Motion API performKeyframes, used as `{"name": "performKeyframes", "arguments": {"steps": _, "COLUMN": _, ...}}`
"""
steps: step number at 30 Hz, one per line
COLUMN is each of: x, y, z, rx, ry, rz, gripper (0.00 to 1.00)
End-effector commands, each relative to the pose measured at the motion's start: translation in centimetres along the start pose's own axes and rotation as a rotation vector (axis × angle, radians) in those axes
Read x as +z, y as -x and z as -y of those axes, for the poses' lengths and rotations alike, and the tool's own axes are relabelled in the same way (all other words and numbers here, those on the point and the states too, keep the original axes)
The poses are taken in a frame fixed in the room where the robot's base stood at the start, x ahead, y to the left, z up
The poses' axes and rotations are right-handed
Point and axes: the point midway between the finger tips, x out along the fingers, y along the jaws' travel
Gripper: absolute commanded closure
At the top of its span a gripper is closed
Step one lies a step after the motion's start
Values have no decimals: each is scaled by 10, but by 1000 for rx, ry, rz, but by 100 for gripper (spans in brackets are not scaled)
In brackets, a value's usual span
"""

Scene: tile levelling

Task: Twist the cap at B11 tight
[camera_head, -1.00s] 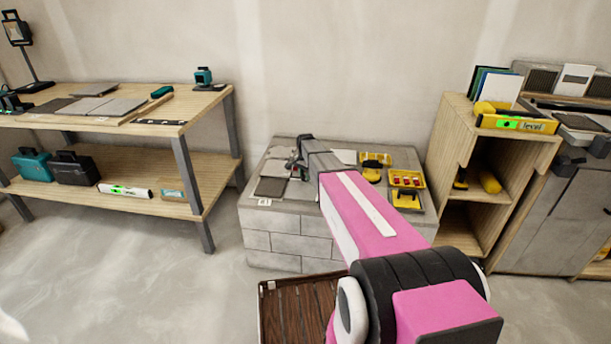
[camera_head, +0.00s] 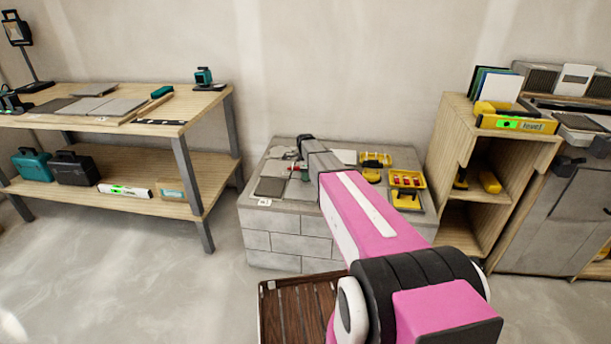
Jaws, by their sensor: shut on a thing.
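My gripper (camera_head: 301,160) is at the far end of my pink and white arm, over the left-middle of the grey block-built bench (camera_head: 272,243). It is shut on a small red cap (camera_head: 296,167), of which only a speck shows. The jaws and the cap's seat are mostly hidden by my arm and too small to make out. A dark grey tile (camera_head: 270,186) lies left of the gripper. A small white label (camera_head: 264,202) sits at the bench's front left edge; its text cannot be read.
A yellow tray with red pieces (camera_head: 407,180) and yellow tools (camera_head: 375,159) are on the bench's right side. A wooden slatted crate (camera_head: 300,281) is on the floor in front. A wooden workbench (camera_head: 172,130) stands left, a wooden shelf unit (camera_head: 461,150) right.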

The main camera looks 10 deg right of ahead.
Motion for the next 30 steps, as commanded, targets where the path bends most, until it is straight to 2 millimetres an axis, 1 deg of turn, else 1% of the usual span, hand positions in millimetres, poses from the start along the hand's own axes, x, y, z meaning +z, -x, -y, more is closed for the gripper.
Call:
{"name": "performKeyframes", "arguments": {"steps": 3, "x": 0, "y": 0, "z": 0, "rx": 1, "ry": -58, "rz": 0, "gripper": 91}}
{"name": "performKeyframes", "arguments": {"steps": 9, "x": 0, "y": 0, "z": 0, "rx": 1, "ry": -118, "rz": 0, "gripper": 91}}
{"name": "performKeyframes", "arguments": {"steps": 25, "x": 0, "y": 0, "z": 0, "rx": 1, "ry": -139, "rz": 0, "gripper": 91}}
{"name": "performKeyframes", "arguments": {"steps": 26, "x": 0, "y": 0, "z": 0, "rx": 1, "ry": -139, "rz": 0, "gripper": 61}}
{"name": "performKeyframes", "arguments": {"steps": 27, "x": 0, "y": 0, "z": 0, "rx": 1, "ry": -139, "rz": 0, "gripper": 48}}
{"name": "performKeyframes", "arguments": {"steps": 28, "x": 0, "y": 0, "z": 0, "rx": 1, "ry": -139, "rz": 0, "gripper": 42}}
{"name": "performKeyframes", "arguments": {"steps": 30, "x": 0, "y": 0, "z": 0, "rx": 1, "ry": -139, "rz": 0, "gripper": 42}}
